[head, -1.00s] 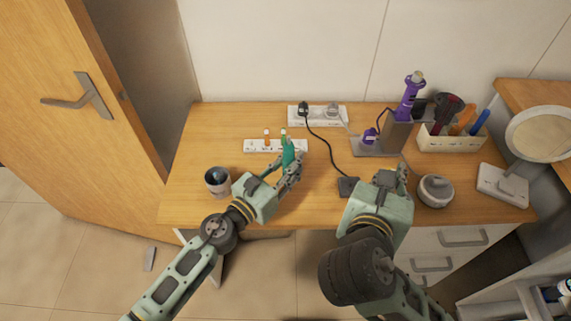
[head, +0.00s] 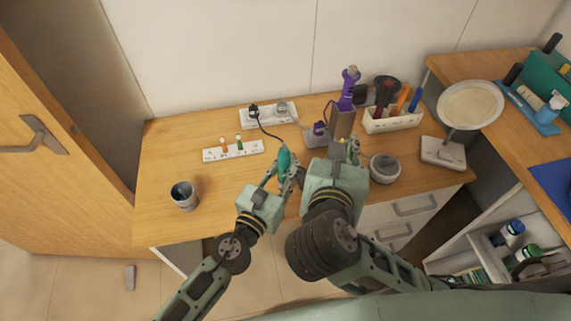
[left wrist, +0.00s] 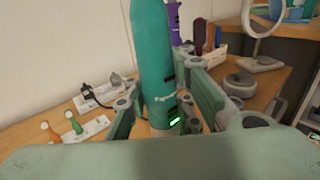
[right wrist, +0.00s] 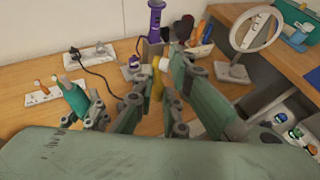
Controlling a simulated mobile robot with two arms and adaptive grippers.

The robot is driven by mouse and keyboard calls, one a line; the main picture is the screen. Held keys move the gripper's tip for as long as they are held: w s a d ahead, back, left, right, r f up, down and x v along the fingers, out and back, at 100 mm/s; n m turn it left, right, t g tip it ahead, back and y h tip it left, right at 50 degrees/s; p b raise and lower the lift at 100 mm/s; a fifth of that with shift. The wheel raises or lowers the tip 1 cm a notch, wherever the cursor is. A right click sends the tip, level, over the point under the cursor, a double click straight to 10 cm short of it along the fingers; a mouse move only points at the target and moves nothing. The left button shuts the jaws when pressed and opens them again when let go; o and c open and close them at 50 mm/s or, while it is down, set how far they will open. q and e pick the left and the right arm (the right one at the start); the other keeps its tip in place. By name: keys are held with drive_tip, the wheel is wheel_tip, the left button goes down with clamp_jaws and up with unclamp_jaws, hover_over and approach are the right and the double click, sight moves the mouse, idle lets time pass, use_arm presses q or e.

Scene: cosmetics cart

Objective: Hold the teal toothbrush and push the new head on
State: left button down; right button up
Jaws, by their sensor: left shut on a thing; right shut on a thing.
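My left gripper (head: 285,180) is shut on the teal toothbrush (head: 284,160). Its handle (left wrist: 157,65) stands roughly upright between the fingers in the left wrist view, with a small green light low on it; its top is cut off there. It also shows in the right wrist view (right wrist: 76,99). My right gripper (head: 340,155) is shut on a small yellow piece (right wrist: 157,84), which looks like the brush head; the fingers partly hide it. The toothbrush and the yellow piece are apart, with the right gripper to the right of the left one.
A white rack (head: 248,148) holds an orange and a green head. A grey cup (head: 184,195) stands at left. A power strip (head: 268,115), a purple device on a stand (head: 350,88), a tool box (head: 393,122), a round jar (head: 385,167) and a mirror (head: 470,104) stand around.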

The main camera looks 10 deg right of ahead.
use_arm(q)
drive_tip(key=shift+a+f, duration=0.1)
drive_tip(key=w+a+f+b, duration=0.1)
drive_tip(key=a+f+b, duration=0.1)
drive_tip(key=b, duration=0.1)
drive_tip(key=w+a+f+b, duration=0.2)
drive_tip(key=f+b, duration=0.1)
drive_tip(key=w+a+f+b, duration=0.2)
drive_tip(key=b, duration=0.1)
drive_tip(key=shift+a+f+b, duration=0.25)
drive_tip(key=shift+f+b, duration=0.05)
drive_tip(key=shift+f, duration=0.1)
drive_tip(key=a+f+b, duration=0.1)
drive_tip(key=w+f+b, duration=0.1)
drive_tip(key=shift+w+a+b, duration=0.2)
drive_tip(key=shift+a+b, duration=0.1)
drive_tip(key=shift+a, duration=0.1)
drive_tip(key=shift+w+a+f+b, duration=0.25)
drive_tip(key=shift+w+a+b, duration=0.1)
drive_tip(key=shift+b, duration=0.1)
drive_tip(key=shift+s+f, duration=0.1)
drive_tip(key=shift+f, duration=0.15)
drive_tip(key=c, duration=1.4)
unclamp_jaws()
drive_tip(key=shift+c, duration=0.2)
